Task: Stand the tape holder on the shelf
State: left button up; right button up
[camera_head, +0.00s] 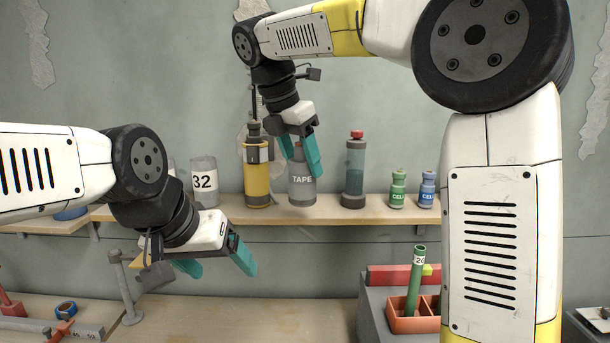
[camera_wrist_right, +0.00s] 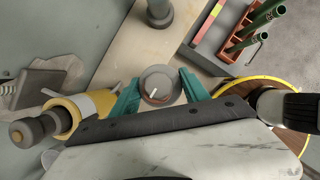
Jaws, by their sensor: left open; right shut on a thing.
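The tape holder (camera_head: 301,192) is a grey, open-topped cylinder with the word TAPE on its front. It is upright at the shelf (camera_head: 270,217), between a yellow bottle and a grey-teal bottle. My right gripper (camera_head: 300,160) reaches down from above and is shut on its upper part. In the right wrist view the holder's round rim (camera_wrist_right: 158,72) shows between my teal fingers (camera_wrist_right: 161,95), with the shelf board (camera_wrist_right: 125,60) below. I cannot tell whether its base touches the shelf. My left gripper (camera_head: 214,264) is open and empty, below the shelf's front edge.
The yellow bottle (camera_head: 257,180) stands close on the left; the grey-teal bottle (camera_head: 354,175) stands right. A red bin (camera_head: 411,323) holding a green tube is below.

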jog(key=shift+w+d+f, duration=0.2)
jog(key=shift+w+f, duration=0.55)
jog(key=shift+w, duration=0.8)
jog(key=shift+w+d+f, duration=0.2)
jog(key=shift+w+f, duration=0.5)
jog(key=shift+w, duration=0.9)
jog(key=shift+w+d+f, duration=0.2)
jog(key=shift+w+f, duration=0.55)
jog(key=shift+w, duration=0.8)
jog(key=shift+f, duration=0.15)
jog(key=o, duration=1.6)
jog(key=v, duration=1.2)
